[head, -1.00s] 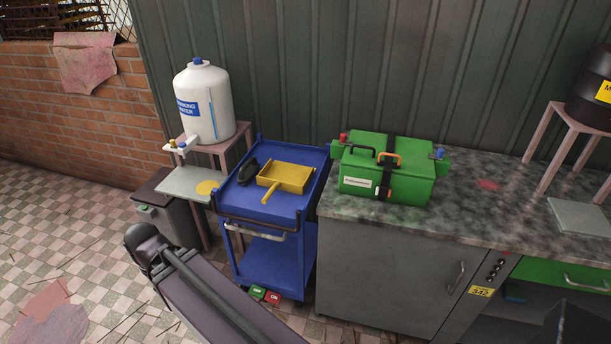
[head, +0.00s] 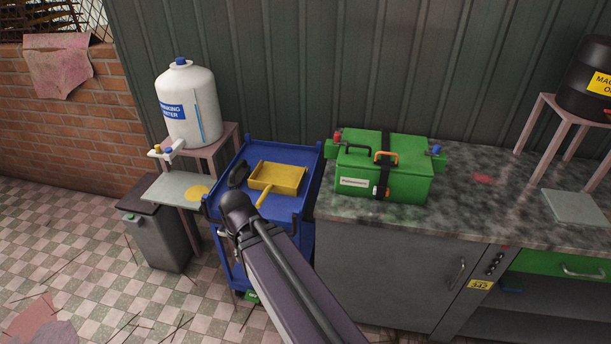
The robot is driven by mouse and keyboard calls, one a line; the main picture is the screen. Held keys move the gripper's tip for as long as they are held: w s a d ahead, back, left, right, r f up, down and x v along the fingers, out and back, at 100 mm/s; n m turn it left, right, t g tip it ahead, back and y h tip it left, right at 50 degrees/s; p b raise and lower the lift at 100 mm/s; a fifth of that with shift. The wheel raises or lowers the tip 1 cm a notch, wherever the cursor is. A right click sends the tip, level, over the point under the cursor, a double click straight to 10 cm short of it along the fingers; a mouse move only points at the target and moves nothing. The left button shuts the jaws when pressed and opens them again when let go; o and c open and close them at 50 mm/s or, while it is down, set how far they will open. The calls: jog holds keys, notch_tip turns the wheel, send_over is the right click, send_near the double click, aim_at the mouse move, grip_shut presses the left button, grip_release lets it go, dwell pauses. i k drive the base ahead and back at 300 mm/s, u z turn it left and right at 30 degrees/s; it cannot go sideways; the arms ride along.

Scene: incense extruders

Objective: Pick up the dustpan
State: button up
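The yellow dustpan (head: 277,178) lies on the top tray of the blue cart (head: 284,153) in the head view. Its pan is towards the back, and its handle (head: 264,198) points to the front left. My arm reaches up from the bottom of the view and covers the front left part of the cart. Its dark rounded joint is just left of the handle in the picture; I cannot tell how far apart they are.
A white water tank (head: 187,105) on a stand is at left, above a grey bin (head: 155,236). Right of the cart is a counter (head: 470,190) with a green box (head: 408,180).

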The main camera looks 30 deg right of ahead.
aim_at(286, 179)
jog(key=z, duration=0.65)
jog(key=k, duration=1)
jog(key=u, duration=0.1)
jog(key=i, duration=0.95)
jog(key=z, duration=0.05)
